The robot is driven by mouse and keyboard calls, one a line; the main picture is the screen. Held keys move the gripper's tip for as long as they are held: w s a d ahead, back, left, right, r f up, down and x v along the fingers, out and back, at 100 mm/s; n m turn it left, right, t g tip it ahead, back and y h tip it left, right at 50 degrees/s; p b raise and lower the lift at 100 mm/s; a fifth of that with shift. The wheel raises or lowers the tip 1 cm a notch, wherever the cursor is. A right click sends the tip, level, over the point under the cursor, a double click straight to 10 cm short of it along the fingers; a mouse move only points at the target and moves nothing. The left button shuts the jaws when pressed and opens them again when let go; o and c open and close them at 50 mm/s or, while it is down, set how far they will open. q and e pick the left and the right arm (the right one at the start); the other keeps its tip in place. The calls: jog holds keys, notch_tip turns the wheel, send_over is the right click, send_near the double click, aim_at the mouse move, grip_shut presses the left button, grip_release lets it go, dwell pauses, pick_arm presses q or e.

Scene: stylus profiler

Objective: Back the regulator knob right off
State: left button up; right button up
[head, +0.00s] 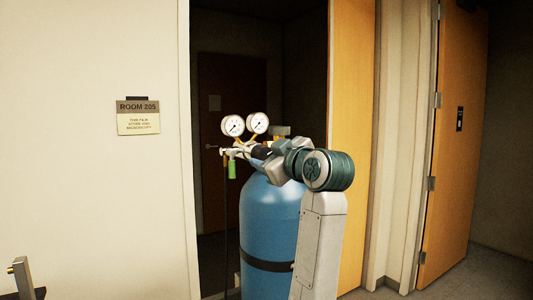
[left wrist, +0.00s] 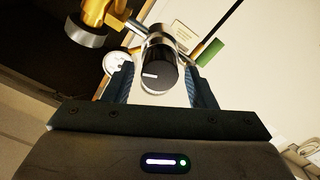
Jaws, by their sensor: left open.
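The black regulator knob (left wrist: 158,76), with a white mark on its face, sits between the two fingers of my left gripper (left wrist: 161,88) in the left wrist view. The fingers stand open on either side of it, and a gap shows on each side. In the head view my left gripper (head: 260,153) is at the regulator, below its two round gauges (head: 233,125), and the knob is hard to make out there. The regulator is mounted on a blue gas cylinder (head: 268,215).
A green fitting (head: 232,170) hangs from the regulator. A brass valve (left wrist: 117,15) is close by in the left wrist view. The cylinder stands in a dark doorway beside a wooden door (head: 350,130). A wall sign (head: 138,117) is at left.

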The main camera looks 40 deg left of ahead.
pick_arm(q)
jog(key=shift+c, duration=0.4)
jog(key=c, duration=0.9)
jog(key=n, duration=1.3)
jog(key=shift+f, duration=0.1)
jog(key=o, duration=1.1)
jog(key=v, duration=0.8)
jog(key=shift+s+b, duration=0.1)
jog(key=shift+b, duration=0.25)
